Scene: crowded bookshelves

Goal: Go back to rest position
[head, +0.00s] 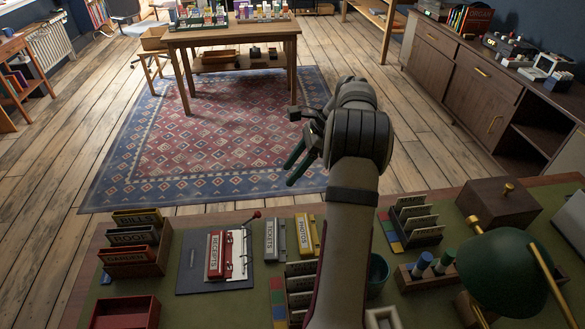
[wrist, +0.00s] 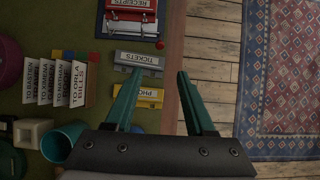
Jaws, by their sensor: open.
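My gripper (head: 291,174) has dark green fingers and shows near the middle of the head view, past the desk's far edge and above the floor by the rug. In the wrist view my gripper (wrist: 160,73) has its two fingers spread apart, with nothing between them. Below it in that view lie the desk edge and the grey TICKETS binder (wrist: 139,60). The yellow PHOTOS binder (wrist: 150,95) is partly hidden behind the left finger. Both stand apart from the fingers.
The green-topped desk (head: 192,262) holds a red RECEIPTS binder (head: 215,256) on a dark folder, file racks (head: 136,244), a green lamp (head: 498,275) and a wooden box (head: 498,203). Beyond lie a patterned rug (head: 200,140), a wooden table (head: 232,33) and cabinets (head: 460,80).

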